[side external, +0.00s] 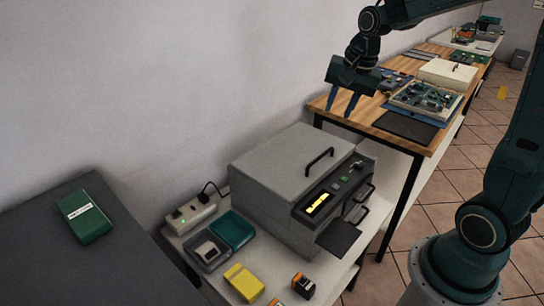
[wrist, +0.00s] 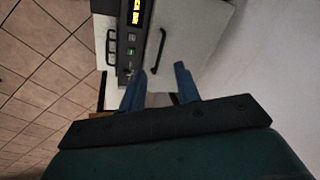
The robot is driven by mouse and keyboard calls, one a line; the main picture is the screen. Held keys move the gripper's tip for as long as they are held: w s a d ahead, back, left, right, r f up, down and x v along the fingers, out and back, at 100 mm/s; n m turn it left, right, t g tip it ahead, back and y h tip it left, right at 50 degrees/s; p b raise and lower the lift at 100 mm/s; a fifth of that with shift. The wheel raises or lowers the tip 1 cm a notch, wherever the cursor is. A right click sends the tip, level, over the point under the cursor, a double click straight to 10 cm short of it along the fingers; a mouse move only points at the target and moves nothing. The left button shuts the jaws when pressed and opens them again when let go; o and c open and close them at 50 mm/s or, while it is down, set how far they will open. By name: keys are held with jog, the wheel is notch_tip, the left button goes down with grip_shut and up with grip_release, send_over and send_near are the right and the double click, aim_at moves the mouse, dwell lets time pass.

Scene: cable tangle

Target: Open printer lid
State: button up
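The printer is a grey box (side external: 285,190) on a white stand, in the middle of the side view. Its flat lid (side external: 275,160) is down and carries a black bar handle (side external: 319,161). A dark front panel (side external: 335,190) has a lit yellow display. My gripper (side external: 339,108) is above and behind the printer, apart from it, with its blue fingers pointing down, spread and empty. In the wrist view, the lid (wrist: 193,30) and its handle (wrist: 155,50) lie beyond the open fingers (wrist: 158,80).
A power strip (side external: 190,213), bins (side external: 232,229) and a yellow box (side external: 244,282) stand left and in front of the printer. A wooden bench (side external: 360,107) with circuit boards stands behind. A wall runs along the left. The space above the lid is clear.

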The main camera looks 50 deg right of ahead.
jog(key=s+a+r+n, duration=0.4)
jog(key=s+a, duration=0.1)
jog(key=s, duration=0.1)
jog(key=shift+s+a+n+t, duration=0.25)
jog(key=shift+a+n+t, duration=0.1)
jog(key=shift+n+t, duration=0.05)
dwell(0.4)
